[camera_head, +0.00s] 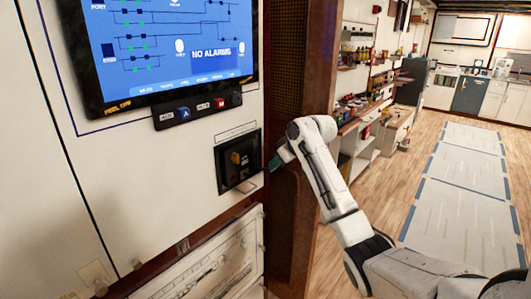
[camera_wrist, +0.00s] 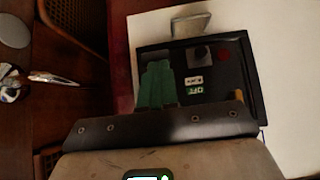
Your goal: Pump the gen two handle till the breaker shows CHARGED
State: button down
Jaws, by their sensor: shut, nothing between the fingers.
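The breaker (camera_head: 238,177) is a dark square unit set in the white wall panel, with a yellow-orange part on its face. In the wrist view its black face (camera_wrist: 225,75) shows a dark knob, a red button and two small indicator windows (camera_wrist: 195,84). The green-lettered window seems to read OFF, upside down; the other is too small to read. I cannot make out CHARGED or pick out the pump handle for certain. My gripper (camera_head: 276,163) has green fingers, shut and empty, at the breaker's right edge. In the wrist view the fingers (camera_wrist: 158,85) overlap the face; contact cannot be told.
A blue screen (camera_head: 175,45) reading NO ALARMS hangs above, with a switch strip (camera_head: 198,110) under it. A metal pull (camera_wrist: 190,25) sits beside the breaker in the wrist view. A brown wooden post (camera_head: 300,60) stands close right. Open floor (camera_head: 425,150) lies farther right.

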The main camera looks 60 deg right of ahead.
jog(key=shift+s+a+f+t+b, duration=0.15)
jog(key=shift+s+f+t+b, duration=0.1)
jog(key=shift+f+t+b, duration=0.3)
